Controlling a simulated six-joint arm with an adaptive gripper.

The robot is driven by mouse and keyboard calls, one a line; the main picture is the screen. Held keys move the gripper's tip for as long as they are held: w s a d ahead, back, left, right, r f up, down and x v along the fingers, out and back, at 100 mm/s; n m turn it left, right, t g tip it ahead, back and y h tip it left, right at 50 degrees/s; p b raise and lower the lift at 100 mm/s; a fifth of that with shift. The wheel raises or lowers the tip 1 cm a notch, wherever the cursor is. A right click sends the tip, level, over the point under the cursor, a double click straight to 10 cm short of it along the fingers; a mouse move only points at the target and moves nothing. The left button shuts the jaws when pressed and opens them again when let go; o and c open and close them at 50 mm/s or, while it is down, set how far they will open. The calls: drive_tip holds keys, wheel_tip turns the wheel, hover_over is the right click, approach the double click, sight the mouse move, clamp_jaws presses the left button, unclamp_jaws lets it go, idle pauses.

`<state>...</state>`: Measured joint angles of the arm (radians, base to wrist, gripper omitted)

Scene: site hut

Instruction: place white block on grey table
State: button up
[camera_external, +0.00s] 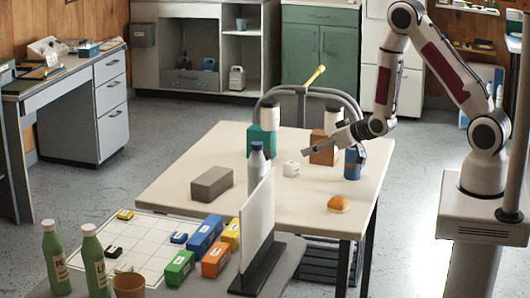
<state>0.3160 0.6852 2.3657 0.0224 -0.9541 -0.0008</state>
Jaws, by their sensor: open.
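The white block (291,169) is a small cube with faint dark markings, resting on the cream table (165,192) near its middle. My gripper (306,150) is open and empty, reaching in from the right. Its fingertips appear just above and to the right of the block, apart from it; the exact gap is hard to judge. The grey table (283,268) is in the foreground, partly cut off by the bottom edge. A gridded white mat and other objects cover much of it.
An upright white panel (258,220) stands on the grey table's right part, between the two tables. A bottle (257,165), grey brick (211,184), teal box (262,142), brown box (322,154), blue can (353,166) and orange item (338,204) surround the block. Coloured blocks (205,234) and green bottles (55,260) crowd the grey table.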

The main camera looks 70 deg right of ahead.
drive_tip(key=s+a+r+n+g+y, duration=0.1)
drive_tip(key=s+a+r, duration=0.3)
drive_tip(key=a+r, duration=0.3)
drive_tip(key=s+a+r+n+g+y, duration=0.15)
drive_tip(key=s+a+r, duration=0.3)
drive_tip(key=r, duration=0.55)
drive_tip(key=s+a+r+g, duration=0.1)
drive_tip(key=s+a+r, duration=0.1)
drive_tip(key=s, duration=0.6)
drive_tip(key=s+a+r+n+g+y, duration=0.1)
drive_tip(key=s+a+r, duration=0.1)
drive_tip(key=s, duration=0.6)
drive_tip(key=s+a+r+g, duration=0.1)
drive_tip(key=s+a+r, duration=0.2)
drive_tip(key=s, duration=0.5)
drive_tip(key=shift+o, duration=0.5)
drive_tip(key=shift+w+r+y, duration=0.1)
drive_tip(key=shift+w+y, duration=0.05)
drive_tip(key=shift+y, duration=0.1)
